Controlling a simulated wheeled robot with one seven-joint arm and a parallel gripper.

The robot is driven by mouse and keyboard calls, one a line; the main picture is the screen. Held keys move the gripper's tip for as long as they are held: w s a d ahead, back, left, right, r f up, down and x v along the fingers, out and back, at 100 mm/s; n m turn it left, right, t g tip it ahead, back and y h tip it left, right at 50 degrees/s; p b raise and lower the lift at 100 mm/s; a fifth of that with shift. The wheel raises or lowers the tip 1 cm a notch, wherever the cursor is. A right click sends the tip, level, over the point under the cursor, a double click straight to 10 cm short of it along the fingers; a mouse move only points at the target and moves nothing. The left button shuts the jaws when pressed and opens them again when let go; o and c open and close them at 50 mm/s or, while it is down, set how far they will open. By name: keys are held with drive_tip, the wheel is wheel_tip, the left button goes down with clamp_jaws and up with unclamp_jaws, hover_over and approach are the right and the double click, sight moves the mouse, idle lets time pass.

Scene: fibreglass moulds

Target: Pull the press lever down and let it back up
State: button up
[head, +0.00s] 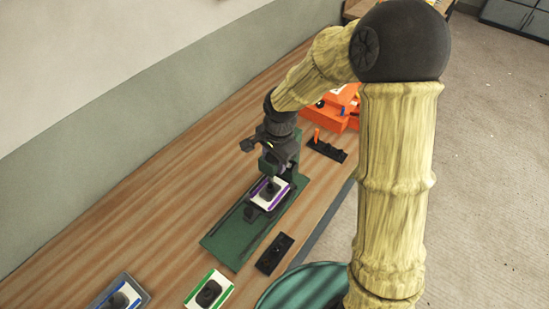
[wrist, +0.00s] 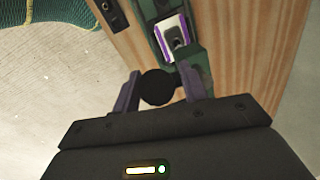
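The press stands on a green base (head: 235,236) on the wooden bench in the head view. Its green column also shows in the wrist view (wrist: 195,72). A white mould with purple edges (wrist: 172,34) sits under the press; it also shows in the head view (head: 259,201). The lever ends in a black ball knob (wrist: 157,87). My gripper (wrist: 159,84) has its two dark fingers on either side of this knob, and the knob fills the gap between them. In the head view my gripper is above the press, and the lever's arm is mostly hidden.
A black block with slots (head: 274,254) lies beside the base. A green-edged mould (head: 208,292) and a blue one in a tray (head: 122,294) lie at the near end. An orange machine (head: 335,108) stands behind. A round green-topped thing (head: 300,289) is near my arm.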

clamp_jaws()
